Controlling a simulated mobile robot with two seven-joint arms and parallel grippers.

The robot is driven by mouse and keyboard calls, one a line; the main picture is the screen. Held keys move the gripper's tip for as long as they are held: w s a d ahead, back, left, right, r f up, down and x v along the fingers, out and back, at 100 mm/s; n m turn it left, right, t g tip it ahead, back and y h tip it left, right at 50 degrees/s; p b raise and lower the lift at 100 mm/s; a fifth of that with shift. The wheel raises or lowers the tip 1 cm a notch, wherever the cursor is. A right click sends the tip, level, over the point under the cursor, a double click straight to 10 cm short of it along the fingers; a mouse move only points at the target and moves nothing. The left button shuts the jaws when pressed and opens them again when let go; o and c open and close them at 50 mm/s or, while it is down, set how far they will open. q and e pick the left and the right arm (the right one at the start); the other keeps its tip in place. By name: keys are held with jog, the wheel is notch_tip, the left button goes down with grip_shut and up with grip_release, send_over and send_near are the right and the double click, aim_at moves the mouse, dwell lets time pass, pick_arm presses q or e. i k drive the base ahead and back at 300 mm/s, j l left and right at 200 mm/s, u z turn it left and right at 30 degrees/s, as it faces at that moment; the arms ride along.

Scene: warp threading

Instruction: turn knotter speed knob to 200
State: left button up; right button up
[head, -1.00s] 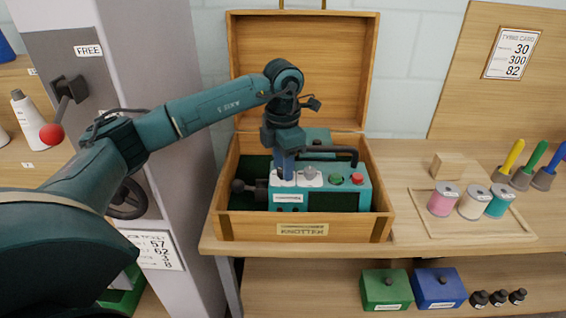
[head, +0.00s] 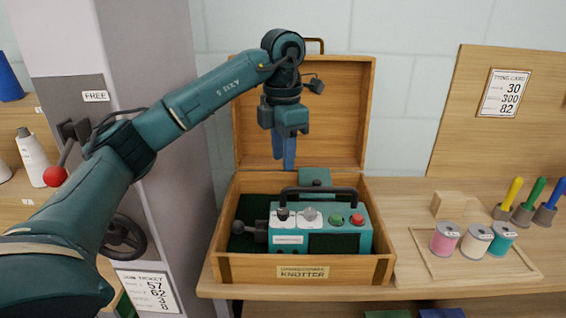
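The knotter (head: 290,240) is a teal unit with a black carry handle, sitting inside the open wooden box. Its top has a black knob (head: 283,214), a grey knob (head: 309,214), a green button and a red button. Their markings are too small to read, so I cannot tell which knob sets speed or where it points. My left gripper (head: 284,168) hangs fingers down above and behind the knobs in the picture, apart from the knotter. Its blue fingers look close together and hold nothing visible; their gap is unclear. My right gripper is out of view.
The box (head: 303,271) has its lid (head: 340,110) raised behind my gripper. A tying card (head: 503,92) reads 30, 300, 82. Thread spools (head: 446,238) and a wooden block stand on the bench at right. A grey pillar and a red-knobbed lever stand at left.

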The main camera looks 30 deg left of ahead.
aim_at(310, 214)
jog(key=k, duration=1)
